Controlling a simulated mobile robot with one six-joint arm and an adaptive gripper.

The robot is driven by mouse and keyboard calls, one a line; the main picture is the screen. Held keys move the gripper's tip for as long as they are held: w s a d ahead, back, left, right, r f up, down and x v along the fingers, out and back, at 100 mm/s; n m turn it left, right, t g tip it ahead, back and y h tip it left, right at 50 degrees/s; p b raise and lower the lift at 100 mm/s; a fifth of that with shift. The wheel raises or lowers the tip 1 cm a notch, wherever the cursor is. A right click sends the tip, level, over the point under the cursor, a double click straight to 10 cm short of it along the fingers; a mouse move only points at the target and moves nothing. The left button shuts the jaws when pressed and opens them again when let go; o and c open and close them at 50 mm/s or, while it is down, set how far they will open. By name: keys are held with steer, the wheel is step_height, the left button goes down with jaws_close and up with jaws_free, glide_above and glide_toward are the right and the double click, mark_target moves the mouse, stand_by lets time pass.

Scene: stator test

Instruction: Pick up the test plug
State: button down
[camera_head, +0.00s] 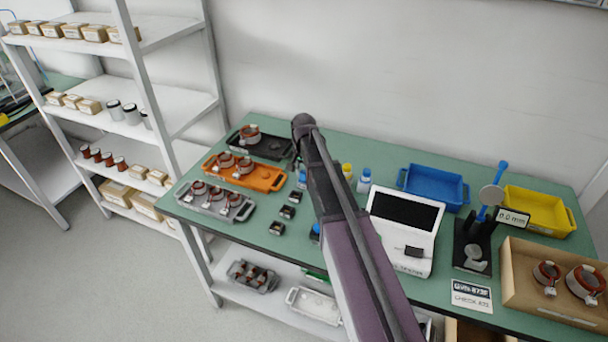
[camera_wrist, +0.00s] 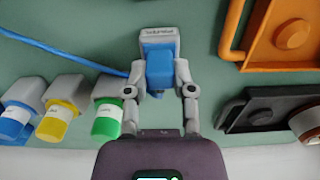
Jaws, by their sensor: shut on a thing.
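The test plug (camera_wrist: 160,72) is a blue block in the middle of the wrist view, with a blue cable (camera_wrist: 70,52) running off to the left. My gripper (camera_wrist: 160,58) is shut on it, with one grey finger on each side. A grey part with small lettering shows at the plug's far end. Whether the plug touches the green tabletop is unclear. The white tester (camera_head: 405,225) with a dark screen stands to the right of my arm.
Blue (camera_head: 433,185) and yellow (camera_head: 540,210) bins and a gauge stand (camera_head: 472,245) occupy the table's right side.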

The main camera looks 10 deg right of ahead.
mark_target(304, 171)
steer(key=shift+r, duration=0.1)
step_height(304, 171, up, 3)
steer(key=p, duration=0.3)
steer(key=shift+r, duration=0.15)
steer(key=s+d, duration=0.1)
steer(key=s, duration=0.4)
steer(key=s+d+r+p, duration=0.1)
steer(key=s+d, duration=0.1)
steer(key=s, duration=0.3)
steer(key=s+d+p, duration=0.1)
steer(key=s+d, duration=0.1)
steer(key=s, duration=0.3)
steer(key=shift+d+r, duration=0.1)
steer(key=shift+r, duration=0.15)
